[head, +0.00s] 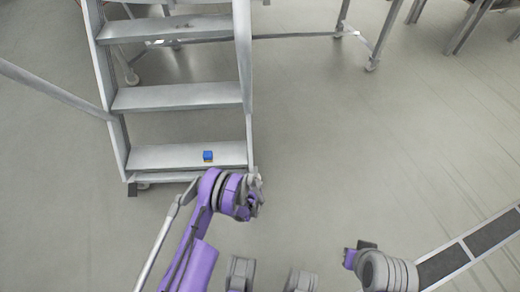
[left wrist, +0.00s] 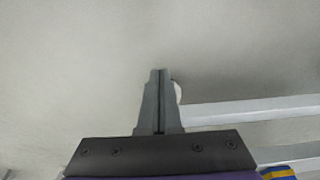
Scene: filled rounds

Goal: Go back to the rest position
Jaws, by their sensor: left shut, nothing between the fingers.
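My left gripper (head: 257,192) is at the end of the purple left arm, just in front of the right end of the lowest ladder step. In the left wrist view its two grey fingers (left wrist: 159,100) are pressed together with nothing between them. A small blue block (head: 208,156) sits on the lowest step, to the left of my left gripper and apart from it. A blue and yellow striped thing (left wrist: 281,173) shows at the lower right of the left wrist view, partly cut off. Part of my right arm shows at the lower right of the head view; its fingers do not show.
A grey metal step ladder (head: 178,97) stands at the upper left, close to my left arm. A pale rail (head: 163,232) runs beside that arm. A dark-panelled strip (head: 481,241) lies at the lower right. The grey floor (head: 340,150) in the middle is clear.

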